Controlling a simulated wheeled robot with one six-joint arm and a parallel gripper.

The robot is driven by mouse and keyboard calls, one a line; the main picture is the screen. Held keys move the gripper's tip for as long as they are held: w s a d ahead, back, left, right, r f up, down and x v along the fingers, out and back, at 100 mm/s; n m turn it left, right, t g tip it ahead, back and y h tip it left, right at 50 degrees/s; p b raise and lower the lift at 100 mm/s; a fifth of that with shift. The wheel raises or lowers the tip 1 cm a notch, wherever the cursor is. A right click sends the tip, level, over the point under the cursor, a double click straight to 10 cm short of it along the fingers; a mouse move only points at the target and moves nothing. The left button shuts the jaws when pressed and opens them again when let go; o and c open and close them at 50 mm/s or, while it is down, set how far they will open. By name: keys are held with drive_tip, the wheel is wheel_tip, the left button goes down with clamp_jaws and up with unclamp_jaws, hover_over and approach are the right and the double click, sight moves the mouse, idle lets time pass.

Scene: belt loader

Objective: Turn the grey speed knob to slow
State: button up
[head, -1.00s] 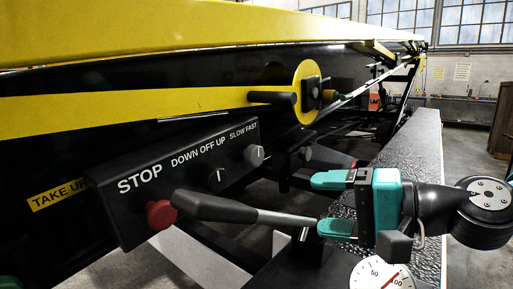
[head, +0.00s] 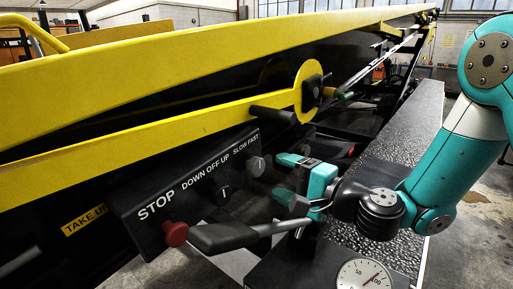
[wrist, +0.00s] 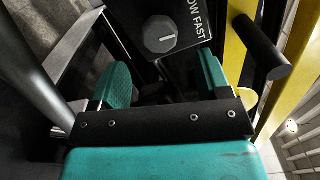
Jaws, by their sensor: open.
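The grey speed knob (head: 256,166) sits at the right end of the black control box (head: 190,190), under the "SLOW FAST" lettering. It also shows at the top of the wrist view (wrist: 160,35), round, with a light mark on its face; I cannot tell surely which setting the mark points to. My gripper (head: 279,178), with teal fingers, is open and empty, just to the right of the knob in the head view. In the wrist view my gripper (wrist: 163,76) has its fingers spread, with the knob beyond the gap between them, apparently not touched.
A dark knob (head: 224,192) under "DOWN OFF UP" and a red stop button (head: 176,234) share the box. A black lever (head: 225,237) runs in front, below my gripper. A black handle (head: 272,114) on the yellow arm juts out above. A round gauge (head: 364,274) is at the bottom.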

sight(260, 169)
drive_tip(key=p+x, duration=0.3)
drive_tip(key=x, duration=0.3)
drive_tip(key=shift+s+r, duration=0.1)
drive_tip(key=shift+r, duration=0.05)
drive_tip(key=shift+w+a+p, duration=0.3)
drive_tip(key=shift+w+a, duration=0.15)
drive_tip(key=shift+a, duration=0.05)
drive_tip(key=shift+f, duration=0.25)
drive_tip(key=c, duration=0.9)
